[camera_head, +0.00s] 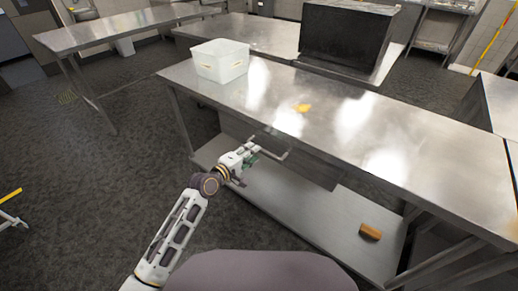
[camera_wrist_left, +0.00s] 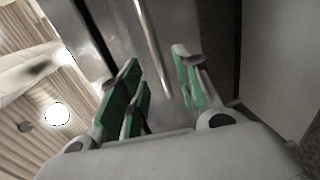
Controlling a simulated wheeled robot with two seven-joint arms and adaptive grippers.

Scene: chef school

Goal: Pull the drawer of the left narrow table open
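A long steel table (camera_head: 330,118) stands in front of me. Its drawer (camera_head: 310,170) is a metal front under the near edge of the top, and I see no clear gap showing it pulled out. A bar handle (camera_head: 272,154) sticks out from it. My left gripper (camera_head: 252,156) is at the handle. In the left wrist view its green-padded fingers (camera_wrist_left: 157,88) are spread apart, and the handle bar (camera_wrist_left: 152,45) runs down into the space between them. I cannot tell whether either finger touches it. My right gripper is not in view.
A white bin (camera_head: 220,62) and a yellow item (camera_head: 302,108) are on the tabletop. A brown block (camera_head: 370,232) lies on the lower shelf (camera_head: 310,218). A black box (camera_head: 345,38) stands behind. The floor (camera_head: 110,160) at left is clear.

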